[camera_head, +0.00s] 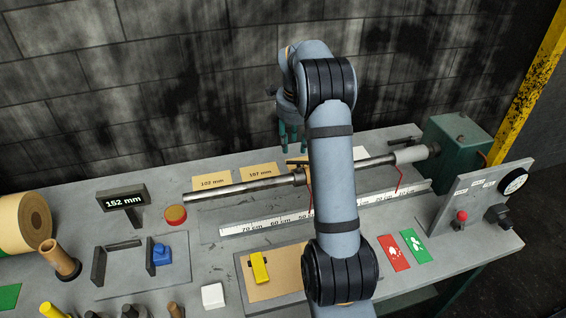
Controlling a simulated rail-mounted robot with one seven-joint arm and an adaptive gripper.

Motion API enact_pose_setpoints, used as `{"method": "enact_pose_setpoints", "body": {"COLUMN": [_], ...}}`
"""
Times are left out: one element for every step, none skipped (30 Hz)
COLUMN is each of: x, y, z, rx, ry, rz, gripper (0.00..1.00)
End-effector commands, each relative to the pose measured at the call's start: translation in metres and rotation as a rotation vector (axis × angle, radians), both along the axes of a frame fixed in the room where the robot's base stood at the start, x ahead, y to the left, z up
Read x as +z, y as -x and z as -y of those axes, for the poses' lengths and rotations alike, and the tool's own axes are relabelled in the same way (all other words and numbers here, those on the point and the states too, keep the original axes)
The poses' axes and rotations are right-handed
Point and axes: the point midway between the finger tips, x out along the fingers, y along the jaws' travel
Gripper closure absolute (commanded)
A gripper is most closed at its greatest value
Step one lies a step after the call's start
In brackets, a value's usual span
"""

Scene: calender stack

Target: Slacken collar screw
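A grey shaft (245,187) runs across the bench from the left to a green housing (460,142) at the right. A dark collar (299,177) sits on the shaft just left of my arm, with a thin red piece (310,186) beside it. Another thin red piece (399,180) hangs at the shaft near the housing. No collar screw can be made out at this size. My gripper (293,138) points down behind the shaft, above the collar in the picture. Its teal fingers look apart, with nothing seen between them. My arm hides the middle of the shaft.
A ruler (270,225) lies in front of the shaft. Cards marked 102 mm (212,181) and 157 mm (259,171) lie behind it. A 152 mm display (123,201) stands left. A yellow block (260,267) sits on a tan board; red (393,253) and green (415,245) cards lie right.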

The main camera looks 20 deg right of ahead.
Motion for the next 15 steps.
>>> {"method": "enact_pose_setpoints", "body": {"x": [-0.006,-0.011,-0.017,-0.022,-0.028,-0.036,-0.041,-0.047,-0.053,-0.059,-0.063,-0.07,-0.073,-0.077,-0.081], "y": [0.0,0.0,-0.001,-0.002,-0.004,-0.005,-0.006,-0.007,-0.009,-0.01,-0.011,-0.012,-0.013,-0.013,-0.014], "z": [0.0,0.0,0.0,0.0,0.0,0.0,0.001,0.001,0.001,0.002,0.002,0.003,0.004,0.004,0.005], "rx": [0.001,0.001,0.001,0.002,0.004,0.003,0.003,0.005,0.005,0.004,0.004,0.003,0.002,0.002,0.002], "ry": [-0.001,-0.003,-0.004,-0.003,-0.003,-0.004,-0.004,-0.004,-0.003,-0.004,-0.003,-0.003,-0.003,-0.003,-0.003], "rz": [-0.006,-0.007,-0.007,-0.008,-0.009,-0.008,-0.007,-0.008,-0.007,-0.008,-0.007,-0.006,-0.005,-0.005,-0.004], "gripper": [0.65,0.65,0.65,0.65,0.65,0.65,0.65,0.65,0.65,0.65,0.65,0.65,0.65,0.65,0.65]}}
